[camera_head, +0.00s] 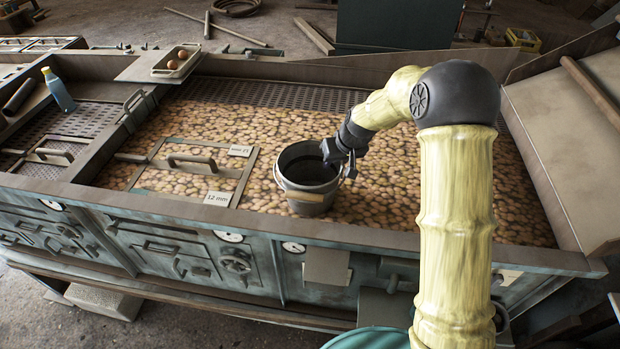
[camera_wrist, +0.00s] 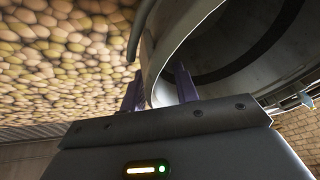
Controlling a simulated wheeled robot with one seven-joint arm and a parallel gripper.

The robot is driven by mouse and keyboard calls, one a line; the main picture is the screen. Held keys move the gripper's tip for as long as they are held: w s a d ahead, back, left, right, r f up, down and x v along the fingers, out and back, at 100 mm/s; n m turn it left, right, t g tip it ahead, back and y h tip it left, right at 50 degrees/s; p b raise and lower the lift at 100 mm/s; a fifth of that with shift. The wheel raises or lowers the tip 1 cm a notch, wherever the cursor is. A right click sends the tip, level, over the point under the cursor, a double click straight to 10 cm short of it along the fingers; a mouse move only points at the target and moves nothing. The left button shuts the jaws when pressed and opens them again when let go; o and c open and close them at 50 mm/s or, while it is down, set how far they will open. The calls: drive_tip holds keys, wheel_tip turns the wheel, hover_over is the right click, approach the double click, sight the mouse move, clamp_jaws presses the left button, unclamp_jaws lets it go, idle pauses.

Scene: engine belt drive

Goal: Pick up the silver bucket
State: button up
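The silver bucket (camera_head: 312,200) stands upright on the bed of rounded brown pieces, its dark opening facing up and its handle hanging at the front. In the wrist view the bucket (camera_wrist: 225,50) fills the upper right. My gripper (camera_head: 341,163) is at the bucket's right rim. In the wrist view the two fingers of my gripper (camera_wrist: 160,88) are apart. The rim passes between them, with one finger outside the bucket and one inside. The fingertips are partly hidden by the bucket, and I cannot see firm contact on both sides.
The rounded-piece bed (camera_head: 400,190) is walled by a metal rim (camera_head: 300,231). A hatch with a handle (camera_head: 195,170) and labels lies left of the bucket. A tray with round items (camera_head: 176,62) and a blue bottle (camera_head: 59,91) stand farther left. A sloped panel (camera_head: 560,140) rises at the right.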

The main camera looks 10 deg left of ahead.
idle(0.5)
clamp_jaws()
drive_tip(key=shift+w+r+b, duration=0.15)
drive_tip(key=shift+r+b, duration=0.2)
drive_tip(key=shift+r, duration=0.15)
wheel_tip(320, 180, up, 9)
drive_tip(key=b, duration=0.2)
drive_tip(key=shift+b, duration=0.35)
